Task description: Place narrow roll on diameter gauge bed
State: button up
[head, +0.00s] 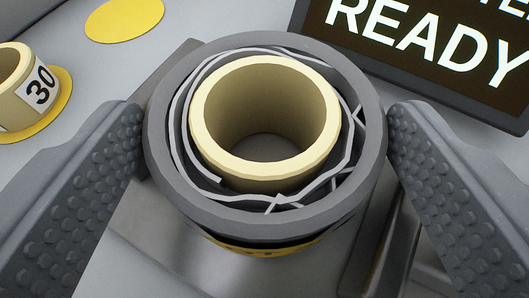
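A wrapped roll (364,185) fills the middle of the head view. It has a dark grey outer ring, loose pale grey strips inside it and an open cream core (203,100). My gripper (267,135) has one ridged finger at each side of the roll, and both fingertips appear to press on its grey wall. A grey metal surface (150,225), perhaps the gauge bed, shows below and around the roll. The roll hides most of it, and I cannot tell whether the roll touches it. A yellow edge (265,249) shows under the roll's near side.
A cream core marked 30 (22,90) stands on a yellow disc (62,98) at the left. Another yellow disc (124,18) lies bare at the upper left. A dark screen reading READY (425,40) stands at the upper right, close behind the right finger.

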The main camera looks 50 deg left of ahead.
jog(key=o, duration=0.3)
jog(key=p+v, duration=0.2)
jog(key=v, duration=1)
jog(key=shift+d, duration=0.1)
jog(key=s+a+r+m+t+h, duration=0.2)
jog(key=s+r, duration=0.3)
jog(key=r, duration=0.8)
jog(key=s+a+r+m+t+h, duration=0.2)
jog(key=s+a+r+m+h, duration=0.2)
jog(key=r, duration=0.9)
jog(key=s+a+r+m+t+h, duration=0.2)
jog(key=s+r, duration=0.6)
jog(key=r, duration=0.6)
jog(key=shift+s+a+r+m+h, duration=0.1)
jog(key=shift+a+m+h, duration=0.5)
jog(key=shift+a+h, duration=0.3)
jog(key=shift+a+r, duration=0.1)
jog(key=shift+r, duration=0.05)
